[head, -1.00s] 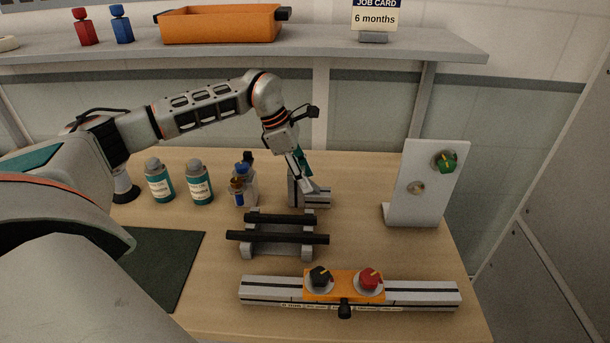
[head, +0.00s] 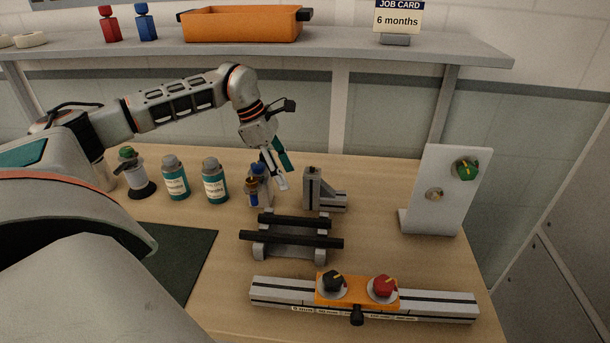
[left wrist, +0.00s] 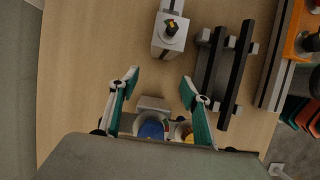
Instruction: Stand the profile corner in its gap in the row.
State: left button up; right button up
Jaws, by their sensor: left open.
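The profile corner (head: 325,200), a grey L-shaped metal piece with one upright leg and one flat leg, stands on the table behind the black-railed rack. It also shows at the top of the left wrist view (left wrist: 165,46), ahead of the fingers. My left gripper (head: 280,175) is open and empty, to the left of the corner and apart from it. In the left wrist view its spread fingers (left wrist: 160,80) have bare table between their tips. To the corner's left stand blue-capped (head: 258,169) and brown-topped (head: 252,184) items, partly hidden by the gripper. My right gripper is out of view.
Two teal-labelled bottles (head: 214,183) and a green-topped bottle (head: 136,176) stand further left. The rack (head: 290,240) and a rail with black and red knobs (head: 440,304) are in front. A white panel (head: 440,185) stands right. Table between corner and panel is clear.

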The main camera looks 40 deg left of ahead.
pick_arm(q)
jog(key=shift+s+a, duration=0.4)
jog(key=shift+a, duration=0.2)
jog(key=shift+s+a, duration=0.35)
jog(key=shift+a, duration=0.25)
